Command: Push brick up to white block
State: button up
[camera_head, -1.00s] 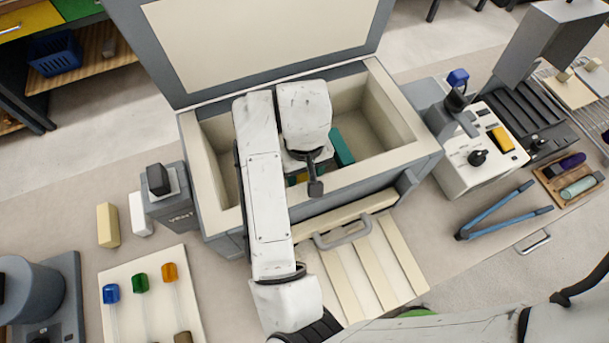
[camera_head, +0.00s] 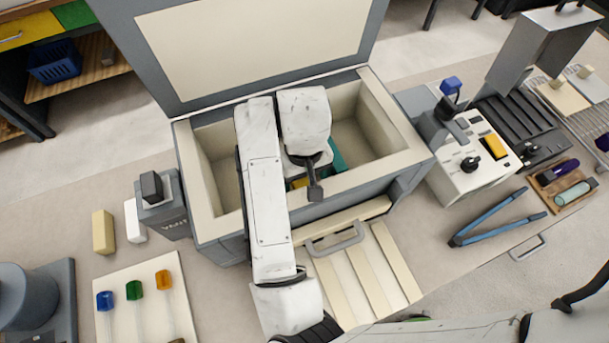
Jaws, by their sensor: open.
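A pale yellow brick (camera_head: 103,231) stands on the bench at the left. A white block (camera_head: 134,220) stands just to its right, with a narrow gap between them. My gripper (camera_head: 314,190) hangs inside the open grey box, well to the right of both. Its dark end shows below my white wrist, but the fingertips are mostly hidden, and I see nothing held. A teal piece (camera_head: 338,155) and a yellow piece (camera_head: 300,183) show in the box, partly covered by my arm.
The open box (camera_head: 186,170) has a cream-lined raised lid (camera_head: 260,45). A small grey device (camera_head: 163,200) stands right of the white block. A board with glass rods (camera_head: 150,290) lies in front. Blue-handled tongs (camera_head: 495,217) lie at right.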

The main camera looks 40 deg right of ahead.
notch_tip(320, 180, up, 11)
jog(key=p, duration=0.1)
jog(key=shift+p, duration=0.35)
jog(key=shift+f, duration=0.15)
dwell(0.5)
